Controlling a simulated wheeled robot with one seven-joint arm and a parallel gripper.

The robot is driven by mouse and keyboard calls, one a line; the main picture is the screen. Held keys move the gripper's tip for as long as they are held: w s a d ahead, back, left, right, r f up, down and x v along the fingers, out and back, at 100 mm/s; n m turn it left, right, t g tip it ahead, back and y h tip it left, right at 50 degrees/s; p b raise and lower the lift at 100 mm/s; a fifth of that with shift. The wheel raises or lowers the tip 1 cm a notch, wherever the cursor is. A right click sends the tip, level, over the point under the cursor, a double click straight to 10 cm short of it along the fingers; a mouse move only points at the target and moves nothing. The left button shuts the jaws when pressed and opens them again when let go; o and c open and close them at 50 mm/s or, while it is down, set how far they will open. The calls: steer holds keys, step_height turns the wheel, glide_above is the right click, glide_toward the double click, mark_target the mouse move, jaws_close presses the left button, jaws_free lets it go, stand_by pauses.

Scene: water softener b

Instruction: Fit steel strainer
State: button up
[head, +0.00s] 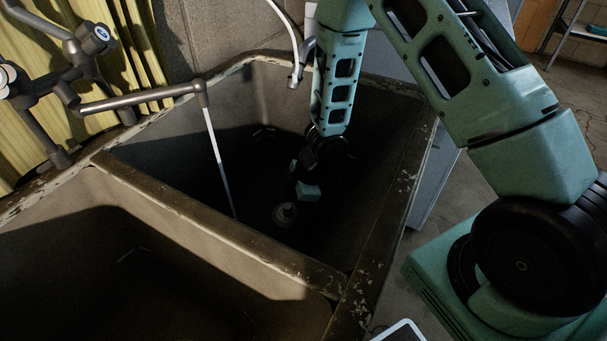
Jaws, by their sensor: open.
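A small round grey metal piece (285,214) shows on the dark floor of the right sink basin. It is at the drain or strainer spot, and I cannot tell whether it is the steel strainer, the drain ring, or one seated in the other. My gripper (298,195) is down inside the same basin, just above and beside this round piece in the picture. Its jaws are open, but the fingertips are mostly lost in shadow. I see nothing held between them. I cannot tell whether it touches the round piece.
A worn divider (215,222) separates the right basin from the left basin (130,265). A faucet spout (140,102) pours a thin water stream (218,165) into the right basin, left of my gripper. A hose with a nozzle (298,70) hangs at the back rim.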

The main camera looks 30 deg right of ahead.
steer(key=p+v, duration=0.8)
steer(key=v, duration=0.8)
steer(key=shift+d, duration=0.2)
steer(key=shift+w, duration=0.15)
steer(key=a+r+m+t+h+p, duration=0.1)
steer(key=a+r+m+h+p, duration=0.15)
steer(key=r, duration=0.55)
steer(key=a+r+m+t+h+p, duration=0.15)
steer(key=a+r, duration=0.25)
steer(key=r, duration=0.4)
steer(key=s+a+r+m+g+p, duration=0.1)
steer(key=s+a+r, duration=0.1)
steer(key=s+r, duration=0.2)
steer(key=s+a+r+m+g+p, duration=0.1)
steer(key=s+r, duration=0.3)
steer(key=s, duration=0.6)
steer(key=s+a+r+m+g+p, duration=0.1)
steer(key=s+a+r+p, duration=0.1)
steer(key=s, duration=0.5)
steer(key=shift+s+a+r, duration=0.2)
steer(key=shift+a+r, duration=0.65)
steer(key=shift+r, duration=0.05)
